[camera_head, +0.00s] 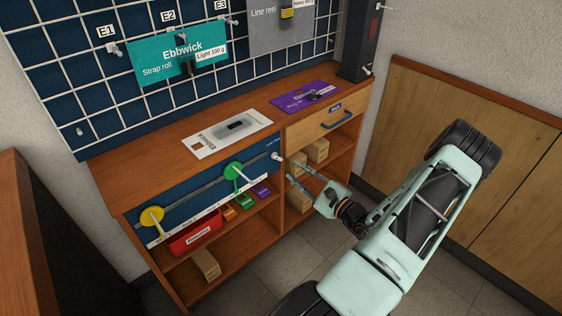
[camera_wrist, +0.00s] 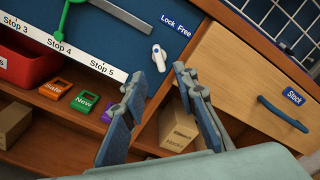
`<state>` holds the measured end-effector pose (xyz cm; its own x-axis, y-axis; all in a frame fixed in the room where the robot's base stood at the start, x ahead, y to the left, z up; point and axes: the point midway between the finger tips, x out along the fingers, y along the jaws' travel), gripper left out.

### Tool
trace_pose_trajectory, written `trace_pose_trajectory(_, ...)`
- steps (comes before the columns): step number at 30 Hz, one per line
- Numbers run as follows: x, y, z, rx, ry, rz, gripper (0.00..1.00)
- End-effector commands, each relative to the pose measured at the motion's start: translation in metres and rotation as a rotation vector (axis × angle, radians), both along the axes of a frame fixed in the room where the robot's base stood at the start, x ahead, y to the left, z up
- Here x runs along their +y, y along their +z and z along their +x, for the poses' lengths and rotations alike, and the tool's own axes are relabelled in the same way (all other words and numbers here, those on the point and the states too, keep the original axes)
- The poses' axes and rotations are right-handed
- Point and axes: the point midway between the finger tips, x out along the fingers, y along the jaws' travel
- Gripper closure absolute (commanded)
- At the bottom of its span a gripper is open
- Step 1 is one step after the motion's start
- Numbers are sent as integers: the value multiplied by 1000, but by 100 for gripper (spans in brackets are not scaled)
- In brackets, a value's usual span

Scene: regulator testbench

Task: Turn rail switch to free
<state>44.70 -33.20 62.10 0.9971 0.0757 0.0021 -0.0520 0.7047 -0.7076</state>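The rail switch (camera_wrist: 159,58) is a small white lever on the dark blue panel, at the panel's right end. The words "Lock" (camera_wrist: 168,19) and "Free" (camera_wrist: 184,31) are printed above it in the wrist view. The lever runs nearly upright in that view; I cannot tell which word it is set to. It also shows as a small white piece in the head view (camera_head: 278,157). My gripper (camera_wrist: 160,77) is open and empty, its two fingers below and either side of the switch, apparently apart from it. In the head view, my gripper (camera_head: 291,168) is in front of the cabinet.
A green lever (camera_head: 233,171) and a yellow disc (camera_head: 151,216) sit on the panel's slotted rail to the left. A drawer with a blue handle (camera_wrist: 283,113) is right of the switch. Shelves below hold a red bin (camera_head: 195,238) and cardboard boxes (camera_wrist: 178,127).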

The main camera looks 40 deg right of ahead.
Motion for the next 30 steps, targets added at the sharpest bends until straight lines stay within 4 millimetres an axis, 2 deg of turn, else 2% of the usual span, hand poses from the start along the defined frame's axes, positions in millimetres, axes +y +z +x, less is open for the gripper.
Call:
trace_pose_trajectory(6,4,-2,44,0,4,-1,73)
trace_pose_trajectory(12,6,-2,72,0,3,0,73)
trace_pose_trajectory(18,7,-1,81,2,2,1,73)
trace_pose_trajectory(25,7,0,82,2,2,1,73)
trace_pose_trajectory(30,7,0,81,2,2,1,92)
